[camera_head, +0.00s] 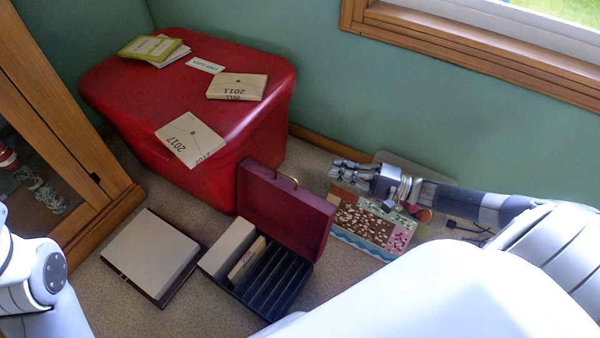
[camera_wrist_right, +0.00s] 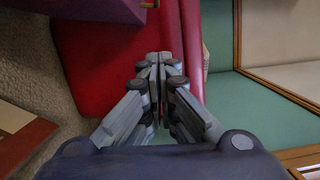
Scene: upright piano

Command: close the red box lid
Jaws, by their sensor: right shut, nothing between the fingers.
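A dark red box (camera_head: 270,280) stands on the carpet in the middle of the head view. Its red lid (camera_head: 285,215) is open and stands up at the back, with a small brass handle on its top edge. The slotted inside holds pale card-like pieces at its left. My right gripper (camera_head: 336,172) is to the right of the lid, apart from it, shut and empty. In the right wrist view the fingertips (camera_wrist_right: 160,58) are together, and part of what looks like the lid (camera_wrist_right: 95,8) shows at the top. My left gripper is out of view.
A large red chest (camera_head: 125,85) with envelopes and booklets on top stands behind the box. A pale closed box (camera_head: 152,252) lies to its left. A colourful patterned mat or board (camera_head: 365,225) lies below my right gripper. A wooden cabinet (camera_head: 60,110) is at left.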

